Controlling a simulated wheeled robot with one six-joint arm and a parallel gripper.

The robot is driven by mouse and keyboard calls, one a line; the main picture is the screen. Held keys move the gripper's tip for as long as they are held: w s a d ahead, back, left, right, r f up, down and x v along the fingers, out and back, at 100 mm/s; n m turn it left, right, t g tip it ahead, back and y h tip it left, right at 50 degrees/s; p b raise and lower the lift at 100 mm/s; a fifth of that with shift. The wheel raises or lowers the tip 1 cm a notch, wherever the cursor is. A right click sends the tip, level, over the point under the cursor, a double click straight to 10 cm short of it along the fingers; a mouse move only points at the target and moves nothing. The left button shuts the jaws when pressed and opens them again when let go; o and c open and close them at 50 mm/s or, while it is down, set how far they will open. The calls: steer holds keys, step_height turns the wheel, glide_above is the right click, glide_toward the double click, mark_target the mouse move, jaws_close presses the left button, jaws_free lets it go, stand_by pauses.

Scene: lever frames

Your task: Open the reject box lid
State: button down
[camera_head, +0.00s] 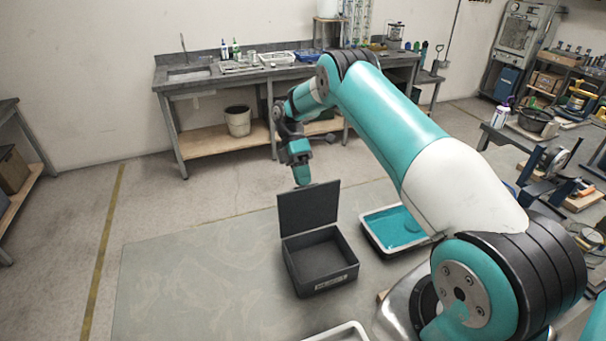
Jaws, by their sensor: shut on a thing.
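The reject box (320,266) is a dark grey open-topped box with a pale label on its front, standing on the grey surface in the middle of the view. Its lid (308,209) stands raised, about upright, along the box's back edge, and the box's empty-looking inside shows. My gripper (302,181) reaches down from my teal arm to the top edge of the lid and is shut on it. The fingertips are small here and partly hidden at the lid's edge.
A white tray with teal contents (394,229) stands right of the box, partly behind my arm. Another white tray's rim (345,331) shows at the bottom edge. The grey surface (200,270) left of the box is clear. A workbench (215,78) stands at the back wall.

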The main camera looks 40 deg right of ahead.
steer(key=shift+s+a+f, duration=0.1)
steer(key=shift+s+f, duration=0.15)
steer(key=shift+f, duration=0.4)
steer(key=shift+s+a+f, duration=0.1)
steer(key=shift+s+f, duration=0.15)
steer(key=shift+f, duration=0.4)
steer(key=c, duration=1.2)
jaws_free()
steer(key=shift+d+f, duration=0.1)
steer(key=shift+d, duration=0.05)
steer(key=shift+c, duration=0.2)
steer(key=shift+o, duration=0.2)
steer(key=shift+w, duration=0.2)
steer(key=shift+r, duration=0.25)
